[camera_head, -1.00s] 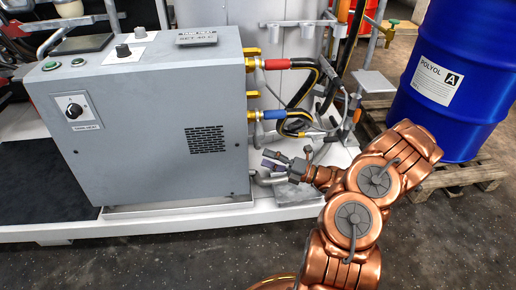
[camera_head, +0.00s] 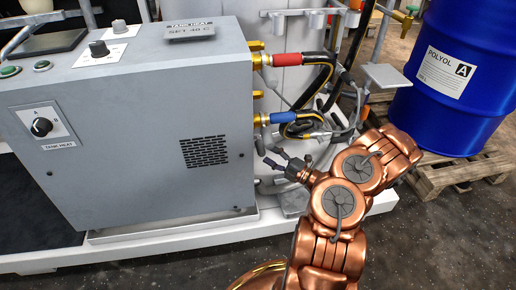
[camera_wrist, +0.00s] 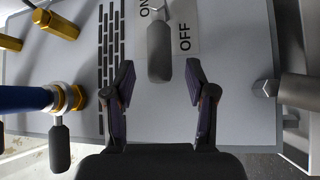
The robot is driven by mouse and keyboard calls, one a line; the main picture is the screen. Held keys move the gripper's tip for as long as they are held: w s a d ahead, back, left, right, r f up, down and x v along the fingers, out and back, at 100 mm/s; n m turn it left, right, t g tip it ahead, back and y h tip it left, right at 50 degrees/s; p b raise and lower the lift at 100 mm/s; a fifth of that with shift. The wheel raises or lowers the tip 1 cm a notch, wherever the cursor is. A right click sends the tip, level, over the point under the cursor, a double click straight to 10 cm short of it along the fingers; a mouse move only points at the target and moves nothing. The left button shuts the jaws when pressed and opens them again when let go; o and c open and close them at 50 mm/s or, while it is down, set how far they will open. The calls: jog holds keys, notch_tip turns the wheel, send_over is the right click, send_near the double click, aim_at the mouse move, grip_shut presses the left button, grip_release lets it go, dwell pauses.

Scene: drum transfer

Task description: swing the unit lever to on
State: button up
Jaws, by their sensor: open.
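The unit lever (camera_wrist: 159,50) shows in the wrist view as a dark grey grip on a thin stem, beside a white label plate (camera_wrist: 184,18) marked ON and OFF. The grip runs down the picture, with the OFF text just right of it. My gripper (camera_wrist: 160,68) is open, and the grip's end lies between its fingertips in the picture, with no visible contact. In the head view my gripper (camera_head: 273,162) is by the right side of the grey unit (camera_head: 130,140); the lever cannot be made out there.
Brass fittings and hoses with a red sleeve (camera_head: 287,59) and a blue sleeve (camera_head: 283,117) stick out close to my gripper. In the wrist view a blue hose (camera_wrist: 25,98) is at left and a grey pipe (camera_wrist: 300,90) at right. A blue drum (camera_head: 450,75) stands on a pallet.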

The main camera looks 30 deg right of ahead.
aim_at(261, 148)
jog(key=shift+b+x, duration=0.75)
jog(key=shift+x, duration=1.75)
jog(key=shift+d, duration=0.2)
grip_shut()
